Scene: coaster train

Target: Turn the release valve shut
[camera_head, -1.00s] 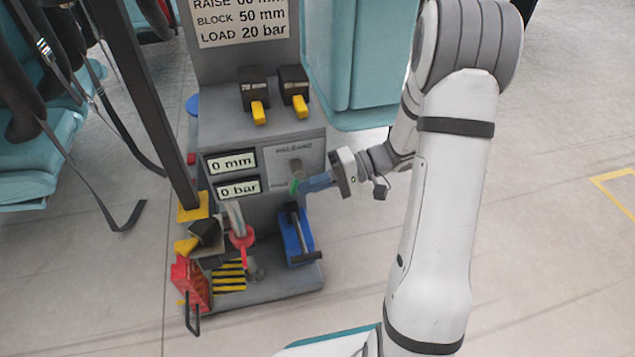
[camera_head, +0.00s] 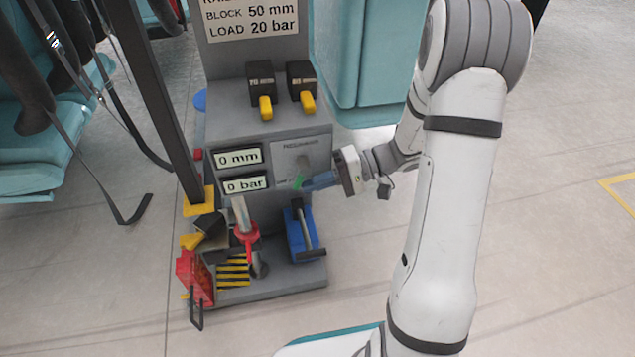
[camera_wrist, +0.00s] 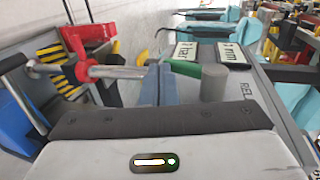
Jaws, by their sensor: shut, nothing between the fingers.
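The release valve is a grey round hub with a green lever (camera_head: 298,182) on the lower part of a light panel on the grey stand. In the wrist view, the hub (camera_wrist: 215,82) stands right of the fingers and the green lever (camera_wrist: 183,68) points left from it, its end at the fingertips. My gripper (camera_head: 308,183) is shut and empty, with its blue-grey fingers reaching in from the right beside the lever. The fingers (camera_wrist: 166,82) also show in the wrist view, close against or touching the lever; I cannot tell which.
Displays reading 0 mm (camera_head: 239,158) and 0 bar (camera_head: 245,184) sit left of the valve. Below are a blue block with a handle (camera_head: 301,235), a red-collared metal lever (camera_head: 246,236) and a red box (camera_head: 194,276). Open floor lies to the right.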

